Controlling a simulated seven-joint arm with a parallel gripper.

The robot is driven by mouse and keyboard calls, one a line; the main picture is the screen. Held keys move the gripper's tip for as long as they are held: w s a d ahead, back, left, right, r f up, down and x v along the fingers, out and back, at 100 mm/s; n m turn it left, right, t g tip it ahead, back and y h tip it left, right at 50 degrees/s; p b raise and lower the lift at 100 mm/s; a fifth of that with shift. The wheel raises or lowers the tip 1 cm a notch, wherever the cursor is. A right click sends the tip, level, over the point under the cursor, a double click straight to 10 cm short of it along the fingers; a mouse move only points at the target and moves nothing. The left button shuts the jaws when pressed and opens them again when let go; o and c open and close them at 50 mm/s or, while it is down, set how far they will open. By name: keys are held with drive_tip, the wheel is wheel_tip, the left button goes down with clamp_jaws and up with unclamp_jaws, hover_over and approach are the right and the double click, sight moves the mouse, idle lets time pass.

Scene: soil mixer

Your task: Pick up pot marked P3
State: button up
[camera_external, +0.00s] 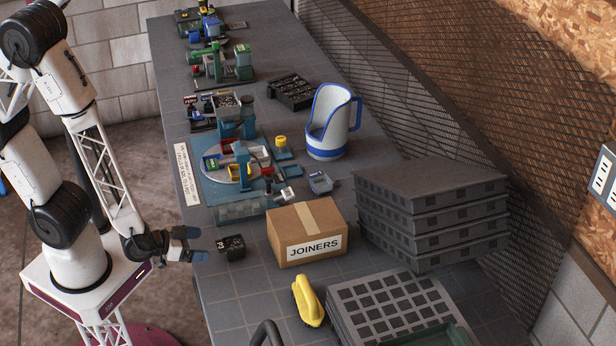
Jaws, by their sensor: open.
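A small dark pot (231,248) with pale lettering on its side stands on the bench near its left edge, left of the cardboard box. The lettering looks like P3 but is small. My gripper (204,257) is just left of the pot at about its height, with its blue fingertips pointing towards it. The fingers are open and hold nothing that I can see. A small gap shows between the fingertips and the pot. The spacing of the two fingers is hard to make out from this angle.
A cardboard box (307,236) marked JOINERS stands right of the pot. Behind are a blue machine (240,165) and a clear tray (240,211). A yellow brush (307,301), a grey cell tray (385,308) and stacked grey trays (430,213) lie rightward. Bench in front of the pot is clear.

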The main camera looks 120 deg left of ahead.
sight(219, 246)
drive_tip(key=shift+x, duration=0.85)
drive_tip(key=shift+w+a, duration=0.1)
drive_tip(key=shift+x, duration=2.5)
drive_tip(key=c, duration=1)
